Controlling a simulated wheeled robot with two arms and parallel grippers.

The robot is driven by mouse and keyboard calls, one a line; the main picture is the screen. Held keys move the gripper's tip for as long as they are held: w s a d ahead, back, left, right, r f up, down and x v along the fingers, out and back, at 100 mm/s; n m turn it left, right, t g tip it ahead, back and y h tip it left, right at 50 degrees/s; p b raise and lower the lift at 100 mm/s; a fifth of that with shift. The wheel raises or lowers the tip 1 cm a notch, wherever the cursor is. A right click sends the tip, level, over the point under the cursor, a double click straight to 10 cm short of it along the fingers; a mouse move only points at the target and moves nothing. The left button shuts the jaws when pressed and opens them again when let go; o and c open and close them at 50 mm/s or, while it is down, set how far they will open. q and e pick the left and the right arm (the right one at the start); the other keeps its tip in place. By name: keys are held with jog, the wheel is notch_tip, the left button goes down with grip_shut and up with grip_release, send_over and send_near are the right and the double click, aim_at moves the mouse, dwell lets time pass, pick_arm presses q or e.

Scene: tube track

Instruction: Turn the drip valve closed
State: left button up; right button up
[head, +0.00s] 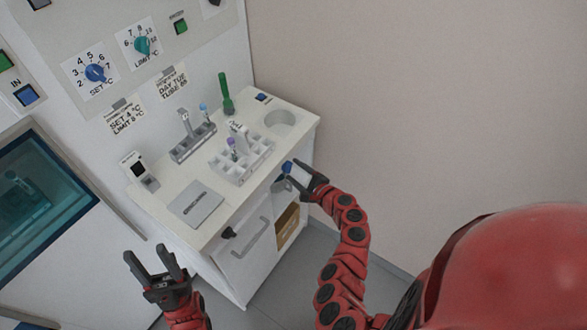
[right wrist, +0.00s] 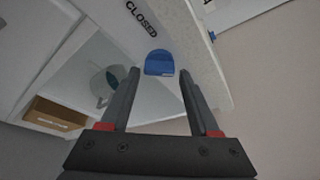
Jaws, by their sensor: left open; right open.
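The drip valve shows as a blue knob (head: 287,167) at the front right edge of the white counter. In the right wrist view the blue knob (right wrist: 159,64) sits under the counter lip, near a printed "CLOSED" label (right wrist: 141,17). My right gripper (head: 301,174) is open at the knob. In the right wrist view its two fingers (right wrist: 159,72) are spread to either side of the knob, with a gap on each side; I cannot tell whether the tips reach past it. My left gripper (head: 146,252) is open and empty, low in front of the cabinet, away from the valve.
A tube rack (head: 241,158), a grey plate (head: 196,204) and a green-handled tool (head: 226,94) are on the counter. A grey cup (right wrist: 108,80) and a brown box (right wrist: 55,114) show beneath the counter. The floor right of the cabinet is clear.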

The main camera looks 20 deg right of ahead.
jog(key=shift+w+a+f, duration=0.2)
jog(key=shift+w+a, duration=0.05)
jog(key=shift+w, duration=0.35)
grip_shut()
jog(key=shift+f+n+t+y+b, duration=0.1)
jog(key=shift+n+t+y+b, duration=0.5)
jog(key=shift+n+b, duration=4.1)
jog(key=shift+f+n+t+y+b, duration=0.25)
jog(key=shift+t+b, duration=0.9)
jog(key=shift+b, duration=7.8)
jog(key=shift+r+n+t+y+b, duration=0.2)
jog(key=shift+n+t+b, duration=0.65)
jog(key=shift+n+b, duration=3.9)
jog(key=m+b, duration=0.4)
jog(key=shift+f, duration=0.15)
grip_release()
